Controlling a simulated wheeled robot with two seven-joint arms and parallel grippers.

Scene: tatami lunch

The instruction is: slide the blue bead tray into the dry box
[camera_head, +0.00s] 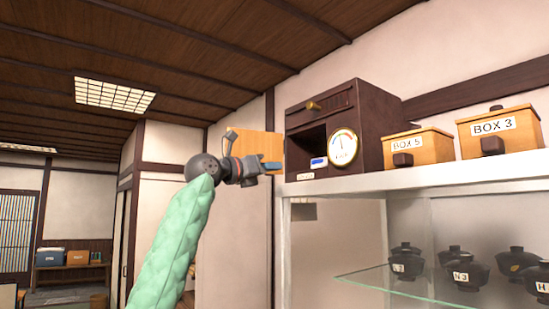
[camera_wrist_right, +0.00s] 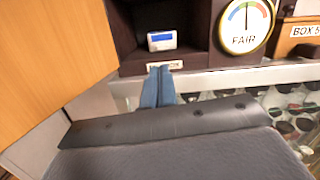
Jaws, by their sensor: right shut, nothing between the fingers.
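The dry box (camera_head: 376,110) is a dark brown cabinet on a white shelf, with a round dial reading FAIR (camera_wrist_right: 244,25) beside its open compartment. A small white piece with a blue face, apparently the blue bead tray (camera_head: 319,162), sits inside the compartment near its front; it also shows in the right wrist view (camera_wrist_right: 162,41). My right gripper (camera_head: 277,166) is shut and empty, just outside the opening. Its blue fingertips (camera_wrist_right: 163,72) overlap the label below the opening in the right wrist view. My left gripper is out of view.
An orange wooden panel (camera_head: 258,146), apparently the open door, stands left of the opening, close to my right gripper. BOX 5 (camera_head: 425,150) and BOX 3 (camera_head: 515,138) stand to the right on the shelf (camera_head: 420,178). Lidded black bowls (camera_head: 466,268) are below on glass.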

